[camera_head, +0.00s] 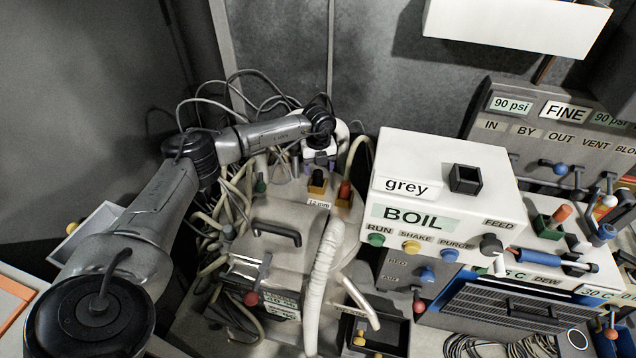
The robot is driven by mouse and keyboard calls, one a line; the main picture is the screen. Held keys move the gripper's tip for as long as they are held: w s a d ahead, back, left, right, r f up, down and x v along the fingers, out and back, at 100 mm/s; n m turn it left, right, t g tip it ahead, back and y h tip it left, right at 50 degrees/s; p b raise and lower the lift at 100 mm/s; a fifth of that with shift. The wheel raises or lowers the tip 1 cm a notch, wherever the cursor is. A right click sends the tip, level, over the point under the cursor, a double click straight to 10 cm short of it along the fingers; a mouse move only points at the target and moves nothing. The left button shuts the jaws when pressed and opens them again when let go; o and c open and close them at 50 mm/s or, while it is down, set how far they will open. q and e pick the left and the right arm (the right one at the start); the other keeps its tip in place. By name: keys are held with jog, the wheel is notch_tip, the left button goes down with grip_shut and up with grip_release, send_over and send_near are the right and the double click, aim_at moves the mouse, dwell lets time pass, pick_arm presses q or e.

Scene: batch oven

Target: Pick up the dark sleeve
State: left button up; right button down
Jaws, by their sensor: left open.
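A small dark upright piece (318,176), which looks like the dark sleeve, stands in an orange-yellow holder (316,189) behind a "12 mm" label. My left gripper (319,160) comes in from the left and points down just above and behind this piece. It is open; the fingers are small here, and I cannot tell whether they touch the piece. My right gripper is not in view.
A red-based holder (344,192) stands close on the right and a green piece (260,186) on the left. A black handle (276,233) and a pale ribbed hose (323,280) are in front. The white "BOIL" box (450,160) rises to the right, with a dark open square holder (466,179) on top.

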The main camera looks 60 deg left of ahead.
aim_at(318, 172)
pick_arm(q)
notch_tip(318, 172, down, 4)
jog(key=shift+s+r+b, duration=0.1)
jog(key=shift+b, duration=0.75)
jog(key=shift+c, duration=0.6)
jog(key=shift+r, duration=0.1)
jog(key=c, duration=0.9)
